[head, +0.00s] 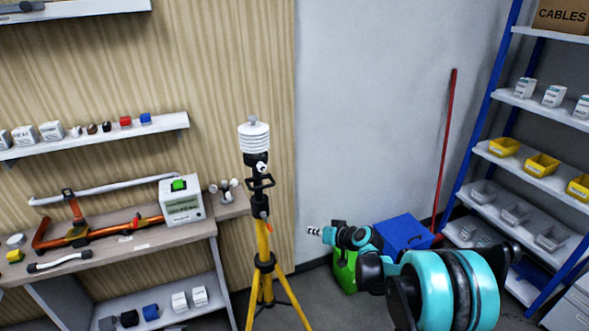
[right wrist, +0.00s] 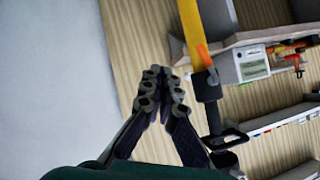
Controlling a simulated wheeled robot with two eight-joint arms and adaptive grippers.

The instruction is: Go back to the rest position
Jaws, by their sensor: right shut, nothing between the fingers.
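My right arm comes in from the lower right of the head view. Its gripper (head: 314,231) is small there, to the right of the tripod and apart from it in the picture. In the right wrist view the gripper's dark fingers (right wrist: 161,92) are drawn together with nothing between them. The yellow tripod (head: 263,248) stands upright on the floor and carries a white layered sensor (head: 254,137) on its black head. The tripod's yellow pole (right wrist: 192,32) and black clamp (right wrist: 208,100) show beside the fingers in the right wrist view. My left gripper is in neither view.
A workbench (head: 140,236) at left holds a white box (head: 181,201) and an orange tool. A wall shelf (head: 90,136) is above. A green container (head: 345,272) and blue box (head: 404,234) stand behind my right arm. A rack (head: 530,155) with bins is at right.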

